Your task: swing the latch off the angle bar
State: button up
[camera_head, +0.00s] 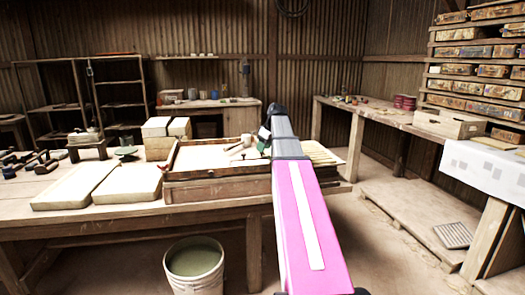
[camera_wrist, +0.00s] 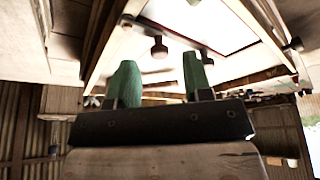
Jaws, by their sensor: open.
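The wooden press frame (camera_head: 215,186) sits on the workbench, with a pale flat surface inside it. My gripper (camera_head: 264,140) is over its right part, mostly hidden by my pink arm. In the wrist view my gripper (camera_wrist: 160,72) has its two green fingers spread apart with nothing held between them. A dark round knob (camera_wrist: 158,47) shows just beyond the gap between the fingers, apart from them. A thin dark bar (camera_wrist: 182,38) runs slantwise near the knob. I cannot tell for sure which part is the latch or the angle bar.
Pale slabs (camera_head: 72,186) lie left of the frame, with pale blocks (camera_head: 165,128) behind them. Hand tools (camera_head: 30,163) lie at the bench's far left. A bucket (camera_head: 194,265) stands on the floor in front. A side bench (camera_head: 380,114) is at right.

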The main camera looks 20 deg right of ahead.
jog(key=shift+x, duration=0.95)
grip_shut()
